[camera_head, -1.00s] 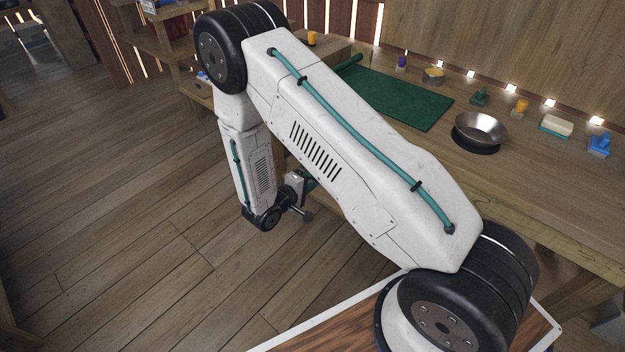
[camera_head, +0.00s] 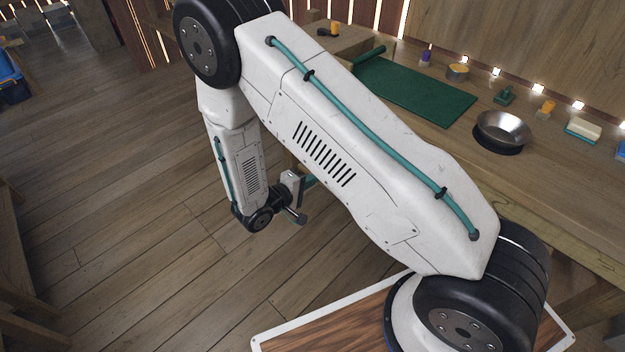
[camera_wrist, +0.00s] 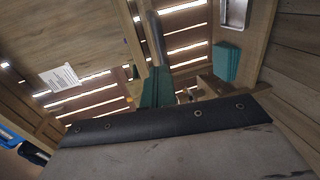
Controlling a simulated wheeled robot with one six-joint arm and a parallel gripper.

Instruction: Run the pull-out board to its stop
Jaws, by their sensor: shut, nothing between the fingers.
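My gripper (camera_head: 300,188) hangs low at the end of my folded arm, in front of the workbench (camera_head: 545,200) and below its top. It is small in the head view and partly behind my arm; it looks shut with nothing held. I cannot make out the pull-out board in either view. Much of the bench front is hidden behind my arm. The wrist view is tilted and shows a wooden underside or panel (camera_wrist: 65,35), slatted wall gaps and green pieces, with a large grey, black-edged surface across the bottom.
On the bench are a green mat (camera_head: 415,92), a metal bowl (camera_head: 502,130), a small round tin (camera_head: 457,72), a green stamp-like item (camera_head: 504,95) and a white-topped block (camera_head: 583,129). A blue bin (camera_head: 12,78) stands far left. The floor (camera_head: 130,190) left of my arm is clear.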

